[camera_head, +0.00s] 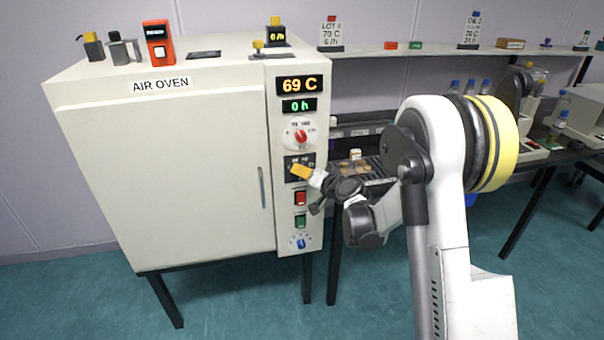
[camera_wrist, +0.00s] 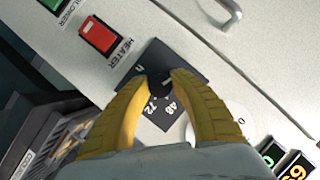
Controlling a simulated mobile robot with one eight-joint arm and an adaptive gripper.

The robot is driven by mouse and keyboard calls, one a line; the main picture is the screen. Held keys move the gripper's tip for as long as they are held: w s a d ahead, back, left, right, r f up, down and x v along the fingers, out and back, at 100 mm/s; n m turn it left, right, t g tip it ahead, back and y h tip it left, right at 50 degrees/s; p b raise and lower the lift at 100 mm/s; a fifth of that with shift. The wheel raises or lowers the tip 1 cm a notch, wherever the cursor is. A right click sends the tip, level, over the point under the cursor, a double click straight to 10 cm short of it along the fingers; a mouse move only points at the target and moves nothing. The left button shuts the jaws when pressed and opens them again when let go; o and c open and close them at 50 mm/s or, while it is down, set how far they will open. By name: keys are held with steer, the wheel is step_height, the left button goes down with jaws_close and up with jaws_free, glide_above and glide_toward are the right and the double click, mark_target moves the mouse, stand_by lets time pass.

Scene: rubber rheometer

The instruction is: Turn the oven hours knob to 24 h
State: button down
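The air oven (camera_head: 170,170) stands at the left with a control column on its right side. The hours knob (camera_wrist: 160,84) is small and black, on a dark plate (camera_wrist: 135,64) with "48" and "72" printed by it; the plate also shows in the head view (camera_head: 306,161). The hours display (camera_head: 299,106) reads 0 h. My gripper (camera_wrist: 163,76) has yellow fingers, one on each side of the knob, with tips close against it. In the head view my gripper (camera_head: 297,170) is at the plate and hides the knob.
The temperature display (camera_head: 297,85) reads 69 C, above a red temperature knob (camera_head: 300,136). The red heater switch (camera_head: 300,198), green switch (camera_head: 300,221) and blue knob (camera_head: 300,243) sit below the hours plate. The door handle (camera_head: 262,187) is to the left.

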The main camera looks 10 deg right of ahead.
stand_by(0.5)
steer(key=m+t+y, duration=0.1)
steer(key=m+y, duration=0.1)
steer(key=m, duration=0.1)
steer(key=shift+m, duration=0.4)
steer(key=shift+m+t+y, duration=0.6)
steer(key=shift+m+t, duration=0.3)
steer(key=shift+m, duration=1.1)
steer(key=c, duration=1.1)
jaws_free()
